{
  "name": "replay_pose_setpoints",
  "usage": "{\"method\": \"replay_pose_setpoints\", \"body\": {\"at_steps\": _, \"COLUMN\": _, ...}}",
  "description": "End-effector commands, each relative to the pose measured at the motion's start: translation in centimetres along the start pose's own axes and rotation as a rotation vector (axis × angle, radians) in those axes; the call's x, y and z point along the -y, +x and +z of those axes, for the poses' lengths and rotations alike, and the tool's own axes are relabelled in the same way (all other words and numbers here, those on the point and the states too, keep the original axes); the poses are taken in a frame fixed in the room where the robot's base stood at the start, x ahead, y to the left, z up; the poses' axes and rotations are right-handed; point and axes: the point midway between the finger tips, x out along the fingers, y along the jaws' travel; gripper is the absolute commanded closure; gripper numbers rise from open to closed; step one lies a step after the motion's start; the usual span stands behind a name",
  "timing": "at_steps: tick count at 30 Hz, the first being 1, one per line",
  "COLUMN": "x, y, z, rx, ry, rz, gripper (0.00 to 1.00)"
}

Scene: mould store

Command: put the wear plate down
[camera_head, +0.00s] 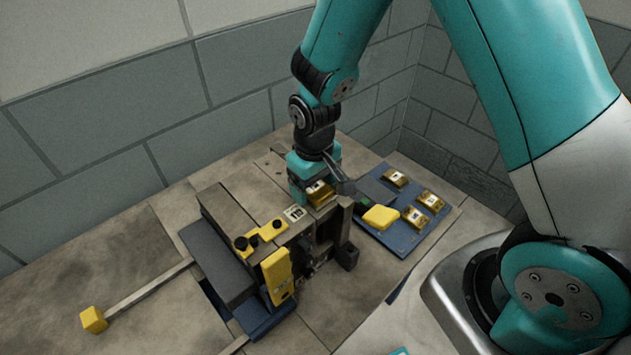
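A brass-coloured wear plate (321,195) with a pale mark shows right at the fingers of my gripper (318,184). My gripper points down at the back right end of the grey mould block (229,212) and looks shut on the plate. The fingers partly hide it, and I cannot tell whether the plate touches the block. Several similar brass pieces, one of them here (396,177), lie on a blue tray (408,243) to the right.
A yellow block (381,217) sits on the tray's near left part. A bar with a yellow end (94,319) reaches left.

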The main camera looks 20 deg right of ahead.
Motion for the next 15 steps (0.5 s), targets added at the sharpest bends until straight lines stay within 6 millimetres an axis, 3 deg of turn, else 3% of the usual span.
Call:
{"method": "replay_pose_setpoints", "body": {"at_steps": 8, "x": 0.0, "y": -0.3, "z": 0.0, "rx": 0.0, "ry": 0.0, "rz": 0.0, "gripper": 0.22}}
{"method": "replay_pose_setpoints", "body": {"at_steps": 11, "x": 0.0, "y": -1.1, "z": -0.1, "rx": -0.004, "ry": 0.0, "rz": 0.0, "gripper": 0.22}}
{"method": "replay_pose_setpoints", "body": {"at_steps": 15, "x": 0.0, "y": -3.6, "z": -0.1, "rx": -0.008, "ry": 0.0, "rz": 0.0, "gripper": 0.22}}
